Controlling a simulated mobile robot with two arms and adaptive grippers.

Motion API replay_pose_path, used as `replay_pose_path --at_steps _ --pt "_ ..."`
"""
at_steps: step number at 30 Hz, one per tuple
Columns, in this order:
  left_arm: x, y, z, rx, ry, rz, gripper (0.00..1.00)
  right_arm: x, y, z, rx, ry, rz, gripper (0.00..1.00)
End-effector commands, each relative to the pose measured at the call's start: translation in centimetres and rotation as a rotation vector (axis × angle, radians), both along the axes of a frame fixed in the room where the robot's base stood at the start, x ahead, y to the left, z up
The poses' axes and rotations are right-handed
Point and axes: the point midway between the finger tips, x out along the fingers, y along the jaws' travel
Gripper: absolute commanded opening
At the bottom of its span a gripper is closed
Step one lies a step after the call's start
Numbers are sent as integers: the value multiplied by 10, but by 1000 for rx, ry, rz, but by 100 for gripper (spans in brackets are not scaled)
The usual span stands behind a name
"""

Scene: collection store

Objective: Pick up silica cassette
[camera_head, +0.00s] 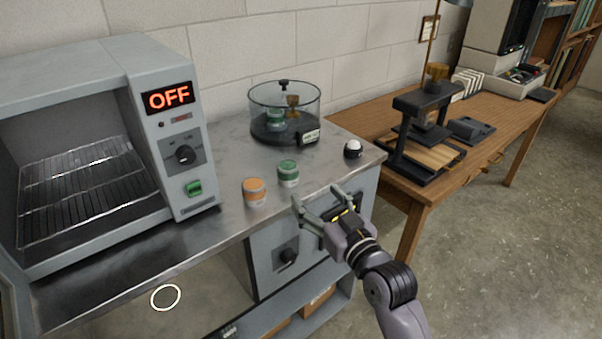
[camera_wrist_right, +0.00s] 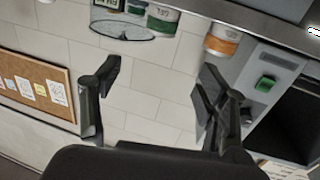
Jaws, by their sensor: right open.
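Two small jar-like cassettes stand on the metal bench top: one with an orange lid (camera_head: 254,192) and one with a green lid (camera_head: 288,173). A third green one (camera_head: 275,118) is inside a clear round vessel (camera_head: 262,97). I cannot tell which is the silica cassette. My right gripper (camera_head: 318,197) is open and empty near the bench's front edge, to the right of both standing cassettes and apart from them. In the right wrist view the orange (camera_wrist_right: 220,40) and green (camera_wrist_right: 162,20) cassettes show beyond the open fingers (camera_wrist_right: 160,85). My left gripper is out of view.
An open oven (camera_head: 130,130) reading OFF stands on the left of the bench. A small dark item with a white dome (camera_head: 352,148) is near the right end. A wooden table (camera_head: 410,183) with a black press (camera_head: 425,118) stands to the right. The concrete floor is clear.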

Motion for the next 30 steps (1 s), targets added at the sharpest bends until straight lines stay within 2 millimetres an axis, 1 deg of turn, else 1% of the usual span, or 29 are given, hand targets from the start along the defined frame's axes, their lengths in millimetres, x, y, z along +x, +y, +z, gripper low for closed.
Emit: replay_pose_path --at_steps 1,3,9,12,15,23,30 --pt "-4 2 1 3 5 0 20 11 5 2 2 0 0 68" --pt "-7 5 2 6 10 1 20 25 12 2 2 1 0 68" --pt "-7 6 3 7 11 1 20 61 28 1 1 2 0 68" --pt "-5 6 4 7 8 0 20 76 34 0 1 2 -1 68" --pt "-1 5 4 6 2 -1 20 85 39 0 1 0 -1 68" --pt "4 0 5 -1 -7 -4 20 99 44 -2 0 2 -1 68" --pt "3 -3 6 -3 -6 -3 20 127 56 -8 -1 2 -1 68"
